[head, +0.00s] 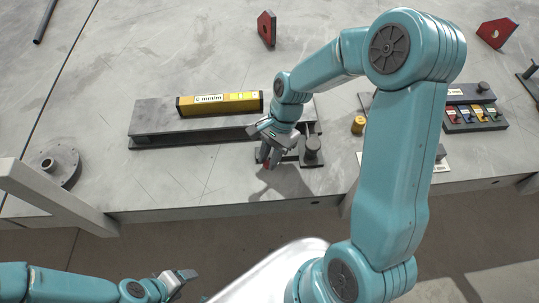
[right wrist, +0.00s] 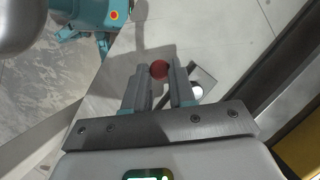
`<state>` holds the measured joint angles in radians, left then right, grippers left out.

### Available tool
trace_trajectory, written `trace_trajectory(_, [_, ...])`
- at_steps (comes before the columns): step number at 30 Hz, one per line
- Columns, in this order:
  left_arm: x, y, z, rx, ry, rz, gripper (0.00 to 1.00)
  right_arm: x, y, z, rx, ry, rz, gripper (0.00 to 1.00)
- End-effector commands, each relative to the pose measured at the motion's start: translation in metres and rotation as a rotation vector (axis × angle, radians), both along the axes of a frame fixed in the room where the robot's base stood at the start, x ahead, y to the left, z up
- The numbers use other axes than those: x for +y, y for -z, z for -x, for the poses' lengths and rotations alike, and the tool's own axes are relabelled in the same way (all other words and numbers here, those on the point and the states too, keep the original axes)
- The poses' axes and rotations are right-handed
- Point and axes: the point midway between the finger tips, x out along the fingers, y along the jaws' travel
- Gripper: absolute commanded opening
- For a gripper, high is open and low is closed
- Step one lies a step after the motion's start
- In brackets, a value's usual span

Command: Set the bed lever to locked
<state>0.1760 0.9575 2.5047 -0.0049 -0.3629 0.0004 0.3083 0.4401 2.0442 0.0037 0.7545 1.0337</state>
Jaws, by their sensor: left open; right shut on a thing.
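The bed lever shows as a red knob (right wrist: 159,69) in the right wrist view, between the fingertips of my right gripper (right wrist: 160,80). My right gripper (head: 266,155) is shut on this knob. In the head view only a little red shows at the fingers, beside a dark base plate (head: 311,164) at the table's front edge. The lever's arm and any lock marking are hidden by the gripper. My left gripper (head: 180,280) is open and empty, low in the head view, away from the table.
A yellow level (head: 220,103) lies on a long grey bed (head: 155,128) behind the right gripper. A grey knobbed post (head: 312,150) stands just right of it. A small yellow cylinder (head: 358,125) and a tray of coloured pieces (head: 475,113) are further right.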

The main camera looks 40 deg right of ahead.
Motion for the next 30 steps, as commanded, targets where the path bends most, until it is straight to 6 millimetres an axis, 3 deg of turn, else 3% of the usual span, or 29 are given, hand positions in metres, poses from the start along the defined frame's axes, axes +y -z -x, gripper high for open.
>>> trace_trajectory(11, [0.0,-0.004,0.0,0.0,0.0,0.0,0.66,-0.008,-0.002,0.002,0.001,-0.17,-0.001,0.0])
trace_trajectory(30, [0.0,-0.006,0.0,0.0,0.0,0.0,0.66,-0.039,-0.002,0.0,-0.001,-0.768,0.0,0.0])
